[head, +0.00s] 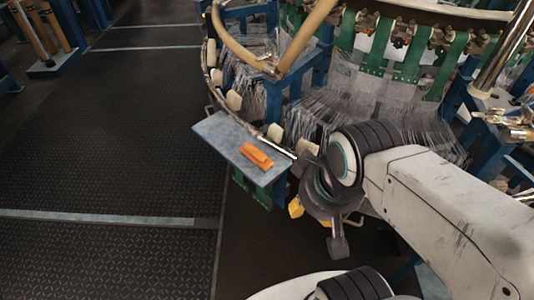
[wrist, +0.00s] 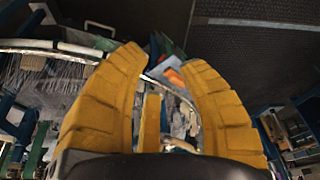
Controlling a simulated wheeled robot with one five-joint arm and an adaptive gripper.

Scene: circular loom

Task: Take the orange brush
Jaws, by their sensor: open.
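The orange brush (head: 257,156) lies on a small grey-blue shelf (head: 222,143) fixed at the edge of the loom in the head view. In the wrist view the orange brush (wrist: 174,77) shows small beyond the fingers, between their tips, partly covered by the right finger. My gripper (head: 315,222) is to the right of the shelf and apart from the brush, with its yellow fingers partly hidden behind the wrist. In the wrist view my gripper (wrist: 160,60) has its yellow fingers spread, with nothing between them.
The loom's curved rail (head: 238,118) with white blocks runs behind the shelf. Green straps (head: 372,45), fine threads and blue posts fill the upper right. The dark patterned floor (head: 120,140) to the left is clear.

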